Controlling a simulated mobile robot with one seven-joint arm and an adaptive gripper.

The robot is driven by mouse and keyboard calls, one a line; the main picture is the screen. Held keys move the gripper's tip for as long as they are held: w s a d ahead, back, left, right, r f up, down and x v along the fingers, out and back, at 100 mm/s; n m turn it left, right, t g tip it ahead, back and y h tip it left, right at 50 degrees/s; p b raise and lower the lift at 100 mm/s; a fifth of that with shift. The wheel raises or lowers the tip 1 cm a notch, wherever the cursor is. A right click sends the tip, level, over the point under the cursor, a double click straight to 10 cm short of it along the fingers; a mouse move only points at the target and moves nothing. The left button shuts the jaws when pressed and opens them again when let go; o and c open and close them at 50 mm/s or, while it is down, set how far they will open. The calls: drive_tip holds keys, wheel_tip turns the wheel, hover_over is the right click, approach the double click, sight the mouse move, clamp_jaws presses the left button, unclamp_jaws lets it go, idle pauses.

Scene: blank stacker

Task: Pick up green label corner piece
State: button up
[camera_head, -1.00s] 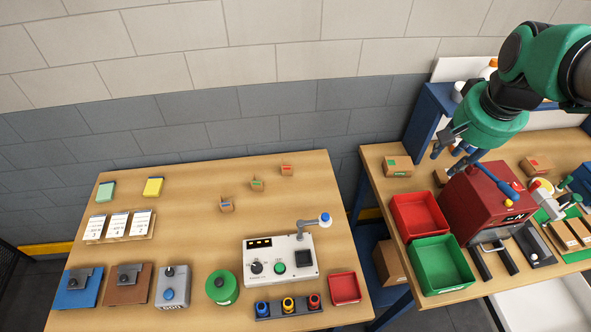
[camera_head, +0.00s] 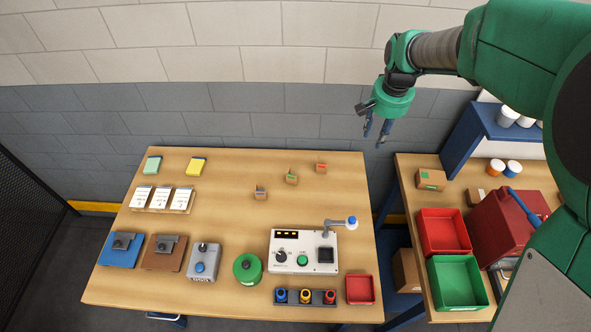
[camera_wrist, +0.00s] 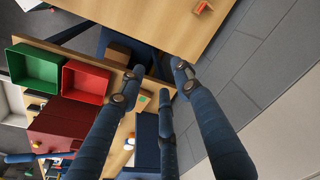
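The green label corner piece (camera_head: 291,178) is a small brown piece with a green mark. It stands on the left wooden table (camera_head: 225,225) between two similar pieces, one with an orange label (camera_head: 321,168) and one with a bluish label (camera_head: 260,192). My gripper (camera_head: 376,138) is up and to the right of it, above the table's back right corner, apart from everything. In the wrist view my gripper (camera_wrist: 155,82) has its fingers spread and empty. The orange label piece (camera_wrist: 204,7) shows at the top edge there; the green one is out of that view.
A control box with a lamp arm (camera_head: 303,250) stands in front of the pieces. The right table holds a red bin (camera_head: 443,231), a green bin (camera_head: 457,283) and a red machine (camera_head: 505,228). A gap separates the tables. The wall is close behind.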

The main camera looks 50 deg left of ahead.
drive_tip(key=s+a+f+n+p, duration=0.1)
drive_tip(key=s+a+f, duration=0.1)
drive_tip(key=a+f, duration=0.3)
drive_tip(key=s+a+f+p, duration=0.2)
drive_tip(key=a+f, duration=0.1)
drive_tip(key=a, duration=0.5)
drive_tip(key=n+g+h+p, duration=0.1)
drive_tip(key=p, duration=0.1)
hover_over(289, 176)
drive_tip(key=a, duration=0.1)
wheel_tip(289, 176, down, 12)
drive_tip(key=shift+w+r, duration=0.1)
drive_tip(key=shift+w, duration=0.3)
drive_tip(key=shift+f+p, duration=0.75)
drive_tip(key=shift+f, duration=3.55)
drive_tip(key=shift+f, duration=0.15)
drive_tip(key=shift+a+f+p, duration=0.1)
drive_tip(key=shift+f+p, duration=0.55)
drive_tip(key=shift+f, duration=1.8)
